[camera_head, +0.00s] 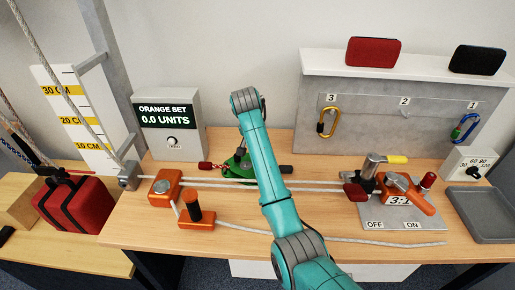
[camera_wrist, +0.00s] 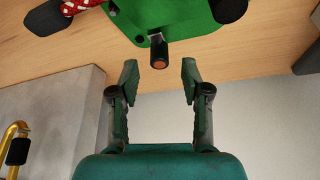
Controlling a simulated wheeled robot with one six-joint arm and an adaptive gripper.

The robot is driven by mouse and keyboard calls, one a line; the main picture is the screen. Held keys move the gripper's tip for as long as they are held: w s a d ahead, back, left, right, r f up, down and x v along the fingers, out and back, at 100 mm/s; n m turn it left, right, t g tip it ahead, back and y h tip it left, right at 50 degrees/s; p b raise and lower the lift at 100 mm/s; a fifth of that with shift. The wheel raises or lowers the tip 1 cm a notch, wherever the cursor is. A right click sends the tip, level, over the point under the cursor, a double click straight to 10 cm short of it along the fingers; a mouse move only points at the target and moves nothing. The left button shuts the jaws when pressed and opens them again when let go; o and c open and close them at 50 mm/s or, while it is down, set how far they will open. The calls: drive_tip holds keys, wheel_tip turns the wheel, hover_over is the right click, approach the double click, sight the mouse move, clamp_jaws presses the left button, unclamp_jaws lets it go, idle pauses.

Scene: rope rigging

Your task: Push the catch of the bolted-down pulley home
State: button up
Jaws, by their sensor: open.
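The green pulley body (camera_head: 236,166) lies on the table in the head view, partly hidden behind my arm. In the wrist view the green body (camera_wrist: 170,14) fills the top middle. A short dark peg with a copper-coloured tip, seemingly the catch (camera_wrist: 158,50), sticks out from its edge towards my gripper. My gripper (camera_wrist: 160,82) is open and empty. Its two fingers stand apart, left and right of the peg's line, with the peg's tip just short of the gap. I see no clear contact. In the head view my arm mostly hides the gripper.
A red-and-white rope (camera_wrist: 83,17) meets the pulley's side. Pale ropes (camera_head: 320,188) run across the table in front. An orange lever device (camera_head: 400,190) stands right, orange blocks (camera_head: 165,185) left. The ORANGE SET display (camera_head: 168,125) and a grey panel (camera_head: 380,110) stand behind.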

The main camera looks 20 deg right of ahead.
drive_tip(key=shift+x, duration=2.15)
clamp_jaws()
